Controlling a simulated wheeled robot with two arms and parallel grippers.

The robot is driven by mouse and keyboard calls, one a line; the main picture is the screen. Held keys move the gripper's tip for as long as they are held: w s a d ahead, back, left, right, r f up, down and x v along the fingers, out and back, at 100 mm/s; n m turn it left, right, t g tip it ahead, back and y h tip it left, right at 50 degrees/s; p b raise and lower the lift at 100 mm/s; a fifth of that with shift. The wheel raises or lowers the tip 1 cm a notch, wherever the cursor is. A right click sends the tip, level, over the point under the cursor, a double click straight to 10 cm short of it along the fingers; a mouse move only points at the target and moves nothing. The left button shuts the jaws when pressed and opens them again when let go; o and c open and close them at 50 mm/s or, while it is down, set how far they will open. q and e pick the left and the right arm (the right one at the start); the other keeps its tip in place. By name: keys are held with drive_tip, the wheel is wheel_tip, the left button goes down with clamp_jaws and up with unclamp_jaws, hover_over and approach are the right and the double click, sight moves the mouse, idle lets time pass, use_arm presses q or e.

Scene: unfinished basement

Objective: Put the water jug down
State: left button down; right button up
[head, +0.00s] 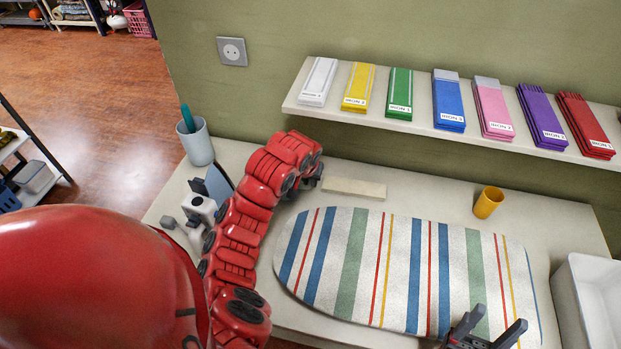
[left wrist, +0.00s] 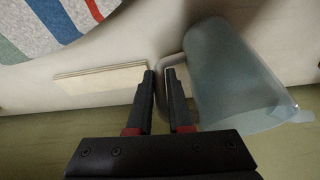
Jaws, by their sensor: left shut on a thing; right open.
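The water jug (left wrist: 230,75) is a translucent blue-grey vessel in the left wrist view, with its handle at the fingers of my left gripper (left wrist: 160,73). The gripper is shut on the handle, and the jug's body is beside the fingers on the right of that view. I cannot tell whether its base touches the table (head: 420,190). In the head view my red left arm covers the jug, and only a dark bit of the left gripper (head: 312,178) shows. My right gripper (head: 497,320) is open and empty over the striped ironing board.
The striped ironing board (head: 400,265) fills the table's middle. A wooden block (head: 355,189) lies behind it, a yellow cup (head: 488,202) back right. A grey cup (head: 197,145) and a white-and-blue device (head: 200,208) are left, a white bin (head: 590,300) right. A shelf (head: 420,122) overhangs the back.

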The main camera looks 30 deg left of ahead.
use_arm(q)
drive_tip(key=shift+w+a+r, duration=0.1)
drive_tip(key=shift+w, duration=0.5)
drive_tip(key=shift+w+f+p, duration=0.1)
drive_tip(key=shift+f+p, duration=0.1)
drive_tip(key=shift+p, duration=0.2)
drive_tip(key=shift+a+f, duration=0.1)
drive_tip(key=shift+f, duration=0.3)
drive_tip(key=shift+f, duration=0.2)
drive_tip(key=c, duration=0.8)
unclamp_jaws()
drive_tip(key=shift+c, duration=0.2)
